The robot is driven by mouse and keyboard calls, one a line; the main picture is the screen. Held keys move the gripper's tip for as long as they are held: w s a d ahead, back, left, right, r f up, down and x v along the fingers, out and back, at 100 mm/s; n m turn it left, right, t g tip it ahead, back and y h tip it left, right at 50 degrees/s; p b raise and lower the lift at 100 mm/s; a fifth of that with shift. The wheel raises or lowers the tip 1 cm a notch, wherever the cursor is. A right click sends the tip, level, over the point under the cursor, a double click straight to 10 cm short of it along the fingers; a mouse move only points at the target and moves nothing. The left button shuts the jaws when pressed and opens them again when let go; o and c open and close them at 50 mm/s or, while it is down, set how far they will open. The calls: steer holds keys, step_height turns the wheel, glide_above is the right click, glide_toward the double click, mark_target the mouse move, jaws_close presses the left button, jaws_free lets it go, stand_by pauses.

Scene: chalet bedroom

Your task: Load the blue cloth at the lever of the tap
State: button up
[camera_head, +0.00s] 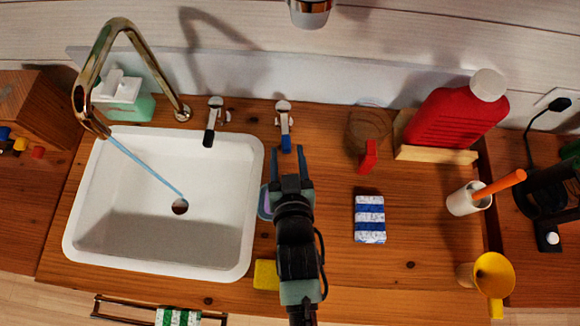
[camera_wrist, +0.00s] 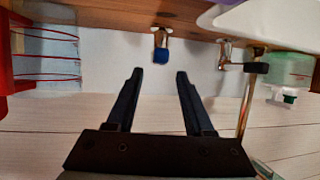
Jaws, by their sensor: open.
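A gold tap (camera_head: 120,30) arches over the white sink, with a thin blue stream running from its spout to the drain. In the wrist view the blue tip (camera_wrist: 160,55) appears just beyond the gap between my fingers (camera_wrist: 159,74); contact cannot be told. A folded blue-and-white striped cloth (camera_head: 369,219) lies on the counter, right of my gripper.
The sink (camera_head: 252,185) is left of my arm. A purple-and-teal item (camera_head: 264,203) is partly hidden by my arm; a yellow sponge (camera_head: 265,275) lies nearer the front. A red bottle (camera_head: 455,118), white cup (camera_head: 464,200) and yellow mug (camera_head: 492,275) stand right. Counter around the cloth is clear.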

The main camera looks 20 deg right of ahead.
steer(key=v, duration=0.7)
steer(key=shift+s+a+r, duration=0.1)
steer(key=shift+s+r, duration=0.05)
steer(key=shift+s, duration=0.1)
